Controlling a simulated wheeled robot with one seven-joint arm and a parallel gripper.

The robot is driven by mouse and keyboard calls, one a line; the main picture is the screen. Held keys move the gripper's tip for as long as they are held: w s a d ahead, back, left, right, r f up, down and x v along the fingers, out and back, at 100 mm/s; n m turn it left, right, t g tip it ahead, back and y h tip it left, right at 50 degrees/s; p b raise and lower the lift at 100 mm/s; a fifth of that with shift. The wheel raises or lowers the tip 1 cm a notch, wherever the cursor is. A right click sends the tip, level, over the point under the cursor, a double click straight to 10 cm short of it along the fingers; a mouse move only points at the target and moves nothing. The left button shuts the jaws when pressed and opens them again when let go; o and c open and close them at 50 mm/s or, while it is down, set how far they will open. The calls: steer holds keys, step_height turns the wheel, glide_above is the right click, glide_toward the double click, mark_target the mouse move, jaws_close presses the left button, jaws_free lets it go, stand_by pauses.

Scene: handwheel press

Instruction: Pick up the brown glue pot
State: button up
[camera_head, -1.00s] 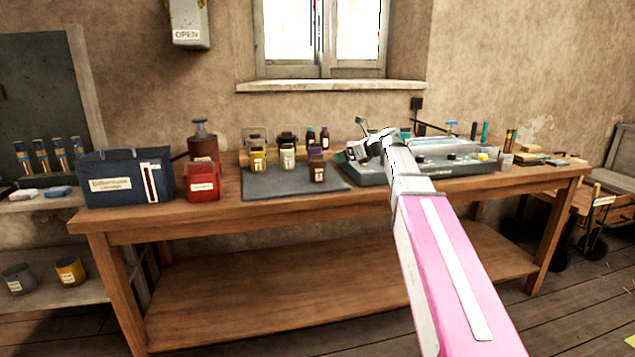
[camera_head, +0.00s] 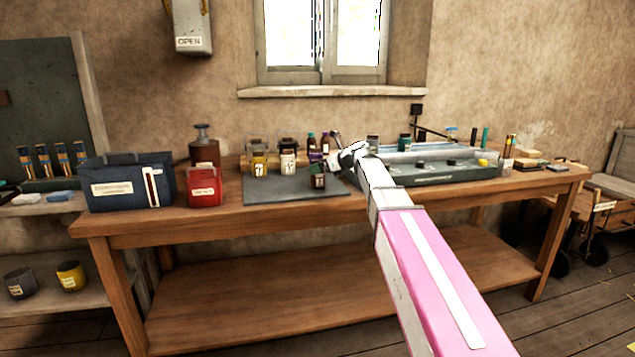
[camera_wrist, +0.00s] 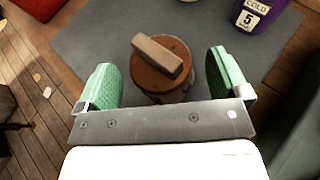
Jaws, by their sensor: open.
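The brown glue pot (camera_wrist: 165,68) shows in the wrist view from above, with a round brown lid and a bar-shaped handle across it. It stands on the grey mat (camera_wrist: 95,40). My gripper (camera_wrist: 166,75) is open, with one green-padded finger on each side of the pot and a gap visible on both sides. In the head view, the dark brown pot (camera_head: 318,180) is at the mat's right front, and my gripper (camera_head: 335,155) is just beside and above it, partly hidden by my arm.
A purple pot (camera_wrist: 258,14) labelled COLD 5 stands at the upper right in the wrist view. A yellow pot (camera_head: 259,165) and a white-labelled pot (camera_head: 288,163) stand behind on the mat. A red can (camera_head: 205,187) is left. The mat's front left is clear.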

steer(key=shift+w+a+f, duration=0.3)
steer(key=shift+a, duration=0.25)
steer(key=shift+c, duration=0.2)
steer(key=c, duration=1.5)
steer(key=shift+r, duration=0.1)
